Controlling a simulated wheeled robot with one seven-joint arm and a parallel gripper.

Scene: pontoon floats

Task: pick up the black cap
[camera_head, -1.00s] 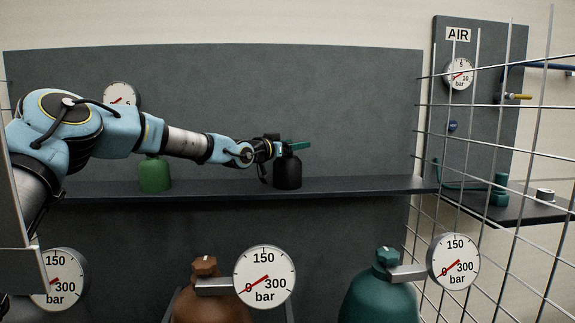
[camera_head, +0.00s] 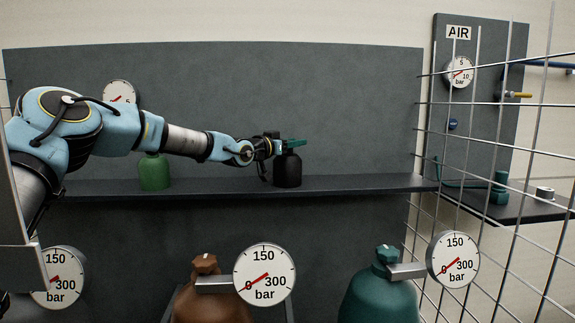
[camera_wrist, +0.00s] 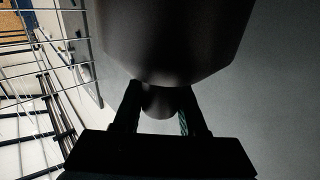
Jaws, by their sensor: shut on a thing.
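The black cap (camera_head: 288,171) is a dark, bottle-shaped piece with a narrow top, upright at the shelf in the head view. In the wrist view its wide dark body (camera_wrist: 175,40) fills the upper middle, and its narrow neck (camera_wrist: 160,101) lies between the two fingers. My gripper (camera_head: 291,145) reaches in from the left at the cap's top, its green fingers shut on the neck. It also shows in the wrist view (camera_wrist: 158,112). I cannot tell whether the cap's base touches the shelf.
A green cap (camera_head: 154,173) stands to the left on the dark shelf (camera_head: 350,183). Below are a brown cylinder (camera_head: 205,300) and a teal cylinder (camera_head: 378,298) with gauges. A wire mesh fence (camera_head: 480,180) closes off the right side. The shelf right of the black cap is clear.

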